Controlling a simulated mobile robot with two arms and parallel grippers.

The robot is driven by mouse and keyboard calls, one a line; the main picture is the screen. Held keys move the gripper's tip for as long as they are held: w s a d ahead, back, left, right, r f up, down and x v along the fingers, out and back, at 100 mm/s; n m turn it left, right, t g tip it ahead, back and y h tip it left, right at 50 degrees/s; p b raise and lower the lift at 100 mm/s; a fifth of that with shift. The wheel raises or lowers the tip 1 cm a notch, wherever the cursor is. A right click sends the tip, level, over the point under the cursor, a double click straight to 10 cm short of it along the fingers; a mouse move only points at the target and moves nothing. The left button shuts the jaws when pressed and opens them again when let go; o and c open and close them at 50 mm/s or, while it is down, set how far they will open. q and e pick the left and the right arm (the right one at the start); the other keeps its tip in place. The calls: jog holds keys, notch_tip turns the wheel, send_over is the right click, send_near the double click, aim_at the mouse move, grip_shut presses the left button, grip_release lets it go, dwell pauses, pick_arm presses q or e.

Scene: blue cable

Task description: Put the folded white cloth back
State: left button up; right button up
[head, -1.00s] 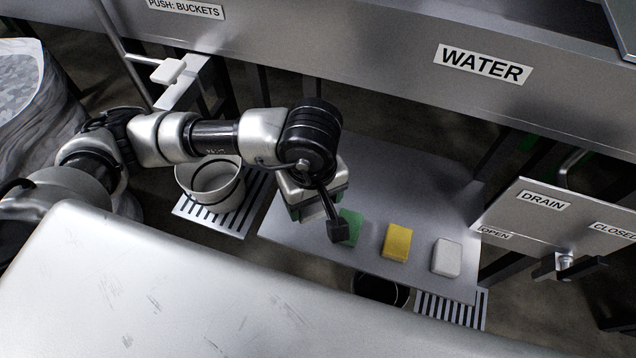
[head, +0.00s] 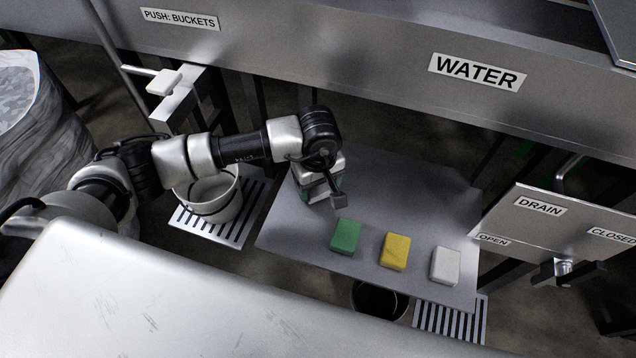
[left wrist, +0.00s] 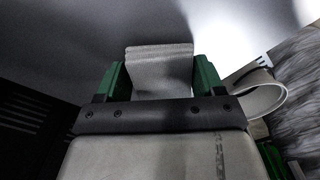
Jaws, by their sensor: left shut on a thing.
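The folded white cloth (left wrist: 160,70) shows in the left wrist view as a pale, ribbed, layered block between two green fingers. My left gripper (left wrist: 160,82) is shut on it. In the head view my left gripper (head: 318,198) points down over the back left part of the grey metal shelf (head: 400,190). My right gripper is not in view.
A green sponge (head: 346,235), a yellow sponge (head: 395,251) and a white block (head: 445,265) lie along the shelf's front edge. A white bucket (head: 215,196) stands on a slotted grate left of the shelf. The shelf's middle and back right are bare.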

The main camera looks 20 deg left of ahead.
pick_arm(q)
jog(key=shift+f, duration=0.3)
jog(key=shift+f, duration=0.1)
jog(key=o, duration=0.8)
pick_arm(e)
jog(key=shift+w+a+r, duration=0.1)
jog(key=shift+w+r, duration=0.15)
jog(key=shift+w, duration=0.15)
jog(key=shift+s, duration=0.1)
